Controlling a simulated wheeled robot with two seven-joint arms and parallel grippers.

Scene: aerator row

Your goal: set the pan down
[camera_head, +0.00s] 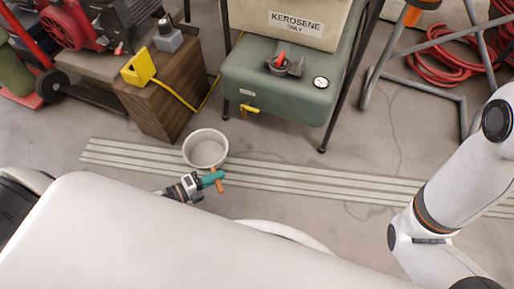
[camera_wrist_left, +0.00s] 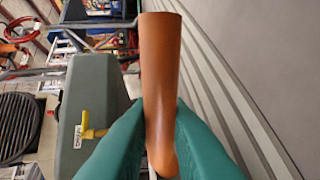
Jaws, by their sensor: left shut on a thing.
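The pan (camera_head: 205,148) is a round, pale, open vessel seen from above, level and apparently empty. A brown handle (camera_head: 218,185) points from its rim toward me. My left gripper (camera_head: 211,180) has its teal fingers shut on this handle. In the left wrist view the handle (camera_wrist_left: 159,80) stands between the two teal fingers (camera_wrist_left: 160,135); the pan's bowl is out of that view. The pan shows over the pale floor strips; whether it touches the floor I cannot tell. My right arm shows at the right, but its gripper is out of view.
A green tank (camera_head: 270,85) with a yellow tap (camera_head: 249,108) stands behind and right of the pan, under a kerosene-labelled container (camera_head: 290,22). A wooden block (camera_head: 165,95) stands behind left. Pale strips (camera_head: 300,181) cross the floor, clear right of the pan.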

